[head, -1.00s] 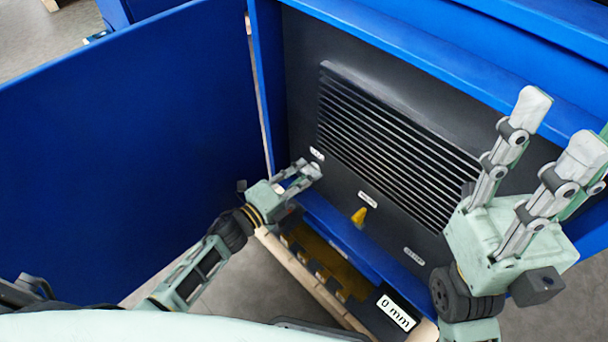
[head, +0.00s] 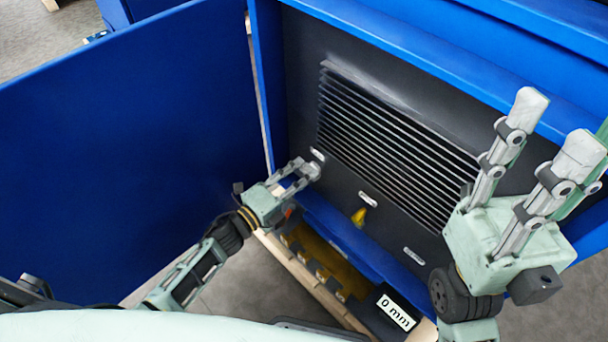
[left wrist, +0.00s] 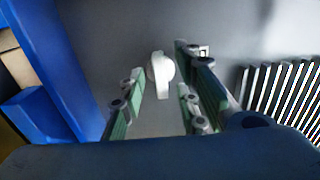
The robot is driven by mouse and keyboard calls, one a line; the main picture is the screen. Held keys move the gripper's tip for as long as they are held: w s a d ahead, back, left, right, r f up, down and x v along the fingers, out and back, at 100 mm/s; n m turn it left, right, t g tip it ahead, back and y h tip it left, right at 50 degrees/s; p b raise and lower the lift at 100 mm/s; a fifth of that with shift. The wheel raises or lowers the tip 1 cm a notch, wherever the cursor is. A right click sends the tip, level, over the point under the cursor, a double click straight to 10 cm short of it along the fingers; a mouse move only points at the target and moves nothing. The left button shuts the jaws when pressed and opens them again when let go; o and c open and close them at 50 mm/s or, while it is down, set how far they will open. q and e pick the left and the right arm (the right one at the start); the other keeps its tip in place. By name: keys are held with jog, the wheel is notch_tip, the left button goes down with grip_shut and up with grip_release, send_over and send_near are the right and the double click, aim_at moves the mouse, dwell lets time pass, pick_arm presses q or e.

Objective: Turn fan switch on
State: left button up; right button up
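A white rotary knob (left wrist: 160,75) shows in the left wrist view on the dark panel, between the fingers of my left gripper (left wrist: 158,78). The fingers stand apart on either side of it; contact cannot be told. A yellow knob (head: 359,217) sits further right under another label (head: 368,199). My right gripper (head: 555,130) is open and empty, in front of the panel's right side.
The dark panel (head: 300,80) with a slatted vent (head: 390,140) is set in a blue cabinet. The open blue door (head: 130,140) stands left of my left arm.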

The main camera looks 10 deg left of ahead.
pick_arm(q)
jog(key=v, duration=1.1)
jog(key=shift+s+f, duration=0.1)
jog(key=shift+f, duration=0.05)
